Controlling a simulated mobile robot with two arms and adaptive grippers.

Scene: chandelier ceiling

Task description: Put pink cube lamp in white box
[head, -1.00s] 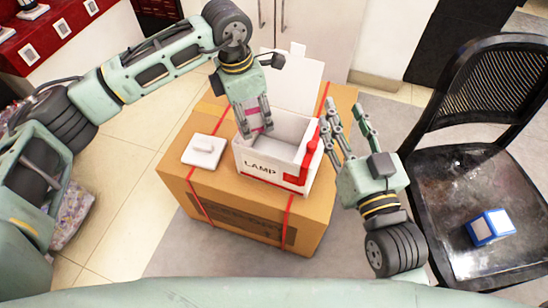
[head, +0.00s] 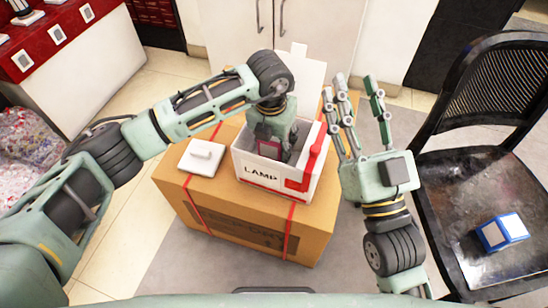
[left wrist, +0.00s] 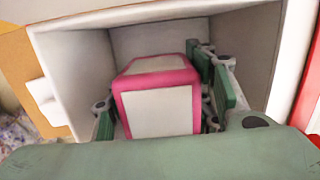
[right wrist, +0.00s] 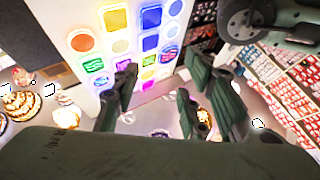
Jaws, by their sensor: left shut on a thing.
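The white box (head: 250,178), marked LAMP, stands open on a cardboard carton, its back flap upright. My left gripper (head: 280,150) points down inside the box, shut on the pink cube lamp (head: 268,149). In the left wrist view the lamp (left wrist: 158,103), pink-edged with pale faces, sits between the green fingers, within the box walls (left wrist: 70,75). I cannot tell whether the lamp touches the box floor. My right gripper (head: 356,98) is open and empty, to the right of the box, fingers pointing away from me.
The cardboard carton (head: 240,225) with red straps bears the box. A small white block-like thing (head: 201,157) lies left of the box. A black chair (head: 455,205) with a blue-and-white cube (head: 502,231) stands at right. A red-topped counter (head: 60,42) is at back left.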

